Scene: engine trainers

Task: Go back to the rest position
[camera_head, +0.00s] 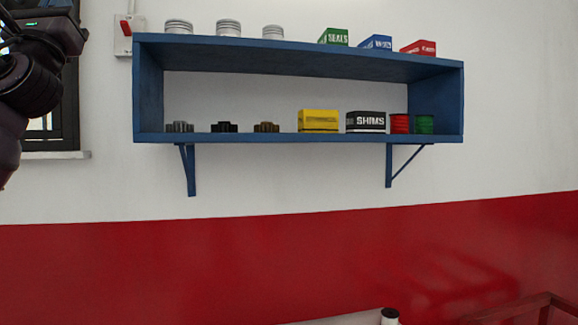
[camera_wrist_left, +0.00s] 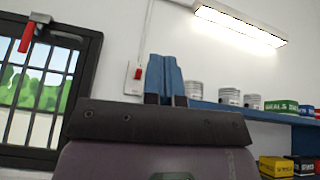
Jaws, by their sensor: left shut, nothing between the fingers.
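My left gripper (camera_wrist_left: 164,66) shows in the left wrist view with its two blue fingers together and nothing between them. It points up in front of the white wall, left of the pistons on the shelf as seen there. In the head view only part of my left arm shows at the upper left edge, in front of the window. Its fingers cannot be made out there. My right gripper is in neither view.
A blue wall shelf (camera_head: 300,138) holds silver pistons (camera_head: 229,27), gears (camera_head: 224,127), a yellow box (camera_head: 318,121), a black SHIMS box (camera_head: 366,122) and other small items. A barred window (camera_wrist_left: 40,85) and a red switch (camera_wrist_left: 138,74) are near my left arm.

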